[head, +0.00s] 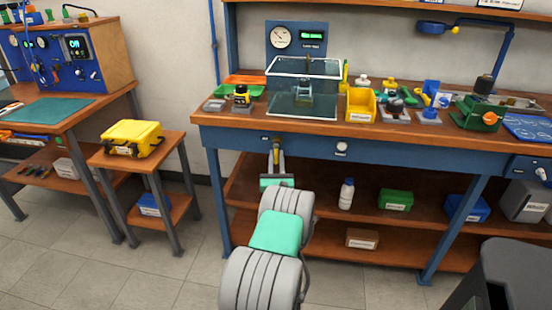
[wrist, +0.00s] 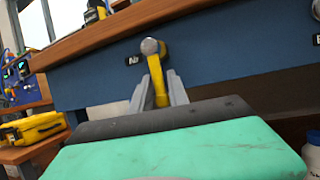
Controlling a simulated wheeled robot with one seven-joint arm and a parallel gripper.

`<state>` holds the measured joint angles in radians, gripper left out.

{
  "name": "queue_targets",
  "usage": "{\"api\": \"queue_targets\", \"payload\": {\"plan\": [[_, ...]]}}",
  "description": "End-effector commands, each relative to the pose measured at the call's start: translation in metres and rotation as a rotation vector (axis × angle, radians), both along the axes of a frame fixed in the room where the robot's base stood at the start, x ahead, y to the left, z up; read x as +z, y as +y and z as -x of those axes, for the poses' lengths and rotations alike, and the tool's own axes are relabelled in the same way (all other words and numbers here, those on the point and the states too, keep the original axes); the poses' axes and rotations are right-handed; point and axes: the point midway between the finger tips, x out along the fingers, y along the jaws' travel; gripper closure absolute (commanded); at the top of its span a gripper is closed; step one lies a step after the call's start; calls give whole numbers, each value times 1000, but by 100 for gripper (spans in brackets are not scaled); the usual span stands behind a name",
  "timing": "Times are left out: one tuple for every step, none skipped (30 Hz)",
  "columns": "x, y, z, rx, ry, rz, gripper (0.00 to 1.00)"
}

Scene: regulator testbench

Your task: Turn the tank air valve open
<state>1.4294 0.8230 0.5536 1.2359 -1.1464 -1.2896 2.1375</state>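The valve (wrist: 150,46) sits on the blue front rail of the bench, with a round silver hub and a yellow lever (wrist: 161,88). In the wrist view the lever points down and toward me from the hub. A small dark label (wrist: 132,60) is beside it, its text too small to read surely. My gripper (wrist: 163,84) has a grey finger on each side of the lever, close against it with no clear gap, so it looks shut on it. In the head view my gripper (head: 276,164) is at the rail's left part, and my arm hides some of the shelves below.
A pale round knob (head: 341,148) is on the same rail to the right. The bench top (head: 330,127) above carries a clear tank (head: 303,95), a yellow bin (head: 361,105) and fittings. A low stand with a yellow case (head: 133,138) is at left. Floor between is clear.

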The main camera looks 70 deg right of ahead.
Motion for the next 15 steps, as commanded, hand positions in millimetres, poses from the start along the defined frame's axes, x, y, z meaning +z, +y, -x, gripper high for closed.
{"api": "queue_targets", "payload": {"plan": [[0,0,0,1,0,0,74],[0,0,-1,1,0,0,72],[0,0,-1,1,0,0,68],[0,0,-1,1,0,0,66],[0,0,-1,2,1,0,64],[0,0,-1,2,1,-1,63],[0,0,-1,2,1,-1,63],[0,0,-1,2,1,-1,63],[0,0,-1,2,1,-1,63],[0,0,-1,2,1,-1,63],[0,1,-1,2,1,-1,63],[-1,1,-1,2,1,-1,63],[-1,1,-1,2,1,-1,63],[-3,3,0,2,2,-1,63],[-4,5,1,2,1,-2,63]]}}
